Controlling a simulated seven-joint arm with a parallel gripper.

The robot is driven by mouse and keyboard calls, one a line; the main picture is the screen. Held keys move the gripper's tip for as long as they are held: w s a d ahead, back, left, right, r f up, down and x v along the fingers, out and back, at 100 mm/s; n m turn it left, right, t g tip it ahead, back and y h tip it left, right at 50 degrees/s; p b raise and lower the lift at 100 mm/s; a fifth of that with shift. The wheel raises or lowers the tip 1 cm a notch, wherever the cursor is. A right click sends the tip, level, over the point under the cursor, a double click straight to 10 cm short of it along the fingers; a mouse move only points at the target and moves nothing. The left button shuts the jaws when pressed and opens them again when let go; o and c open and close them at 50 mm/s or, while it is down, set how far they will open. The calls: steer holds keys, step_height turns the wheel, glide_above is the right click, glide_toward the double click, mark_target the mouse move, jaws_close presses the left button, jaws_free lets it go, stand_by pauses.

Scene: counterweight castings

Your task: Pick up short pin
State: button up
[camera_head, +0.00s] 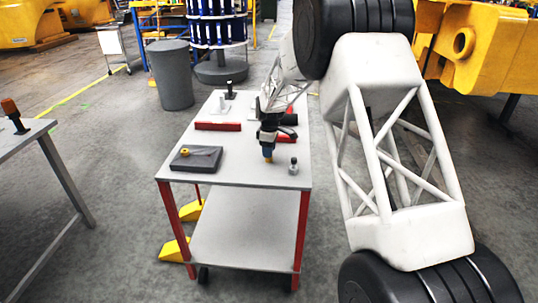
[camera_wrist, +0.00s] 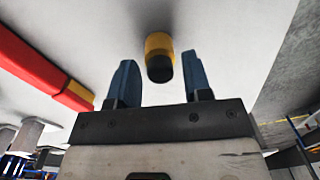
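In the wrist view a short yellow cylinder with a dark end (camera_wrist: 160,58), which looks like a pin, shows against the pale tabletop. It lies in line with the gap between the two blue fingers of my gripper (camera_wrist: 160,80), with clear space on both sides. My gripper is open and empty. In the head view my gripper (camera_head: 268,154) points down over the front right of the cart; its fingers show small there. A short grey pin with a dark top (camera_head: 293,166) stands upright just to its right. I cannot tell which pin the wrist view shows.
The cart top (camera_head: 235,175) also bears a dark slab with a yellow piece (camera_head: 196,158), a red bar (camera_head: 217,126), and a black upright pin (camera_head: 229,91) at the back. A second red bar is partly hidden behind my gripper. The front edge is clear.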

steer(key=c, duration=0.7)
steer(key=shift+r, duration=0.1)
steer(key=shift+c, duration=0.2)
steer(key=shift+r, duration=0.7)
step_height(320, 180, up, 2)
steer(key=shift+r, duration=0.15)
steer(key=s+d, duration=0.2)
steer(key=s, duration=0.5)
steer(key=s+d+r, duration=0.1)
steer(key=s+d, duration=0.1)
steer(key=s, duration=0.6)
steer(key=shift+s+d, duration=0.15)
steer(key=shift+d, duration=0.1)
steer(key=shift+a+r, duration=0.1)
